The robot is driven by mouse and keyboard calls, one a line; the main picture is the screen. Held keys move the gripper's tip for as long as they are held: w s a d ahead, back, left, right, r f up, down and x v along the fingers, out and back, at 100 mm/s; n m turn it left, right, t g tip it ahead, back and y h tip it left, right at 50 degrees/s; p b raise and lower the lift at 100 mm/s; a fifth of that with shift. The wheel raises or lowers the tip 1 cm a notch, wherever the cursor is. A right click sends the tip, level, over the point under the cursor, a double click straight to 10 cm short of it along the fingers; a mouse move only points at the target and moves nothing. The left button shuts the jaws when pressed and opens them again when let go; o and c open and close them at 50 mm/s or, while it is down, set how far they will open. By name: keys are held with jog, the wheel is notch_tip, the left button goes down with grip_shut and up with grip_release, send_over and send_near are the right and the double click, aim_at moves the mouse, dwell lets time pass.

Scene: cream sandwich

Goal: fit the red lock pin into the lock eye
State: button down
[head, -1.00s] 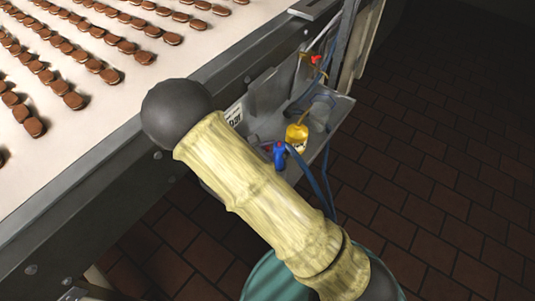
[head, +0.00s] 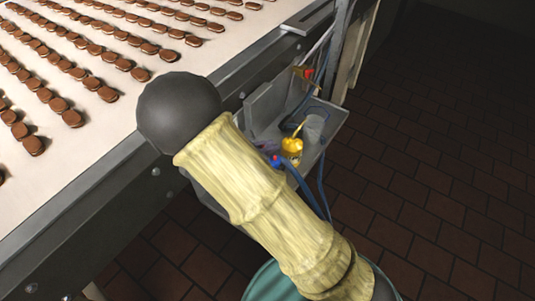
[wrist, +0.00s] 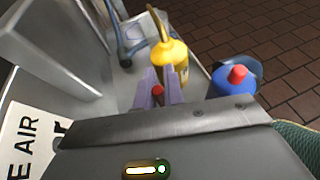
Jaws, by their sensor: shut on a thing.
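In the wrist view, the two purple fingers of my gripper (wrist: 160,88) are closed around a small red piece, which looks like the red lock pin (wrist: 158,91). Only a short red part of it shows between the fingers; the rest is hidden. My gripper is above the grey tray, in front of a yellow oil can. I cannot make out the lock eye in either view.
A red fitting (head: 304,72) is by the post. Blue hoses hang near. Rows of brown biscuits lie on the white belt (head: 90,135).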

notch_tip(320, 180, up, 3)
jog(key=shift+w+f, duration=0.1)
jog(key=shift+s, duration=0.2)
dwell(0.4)
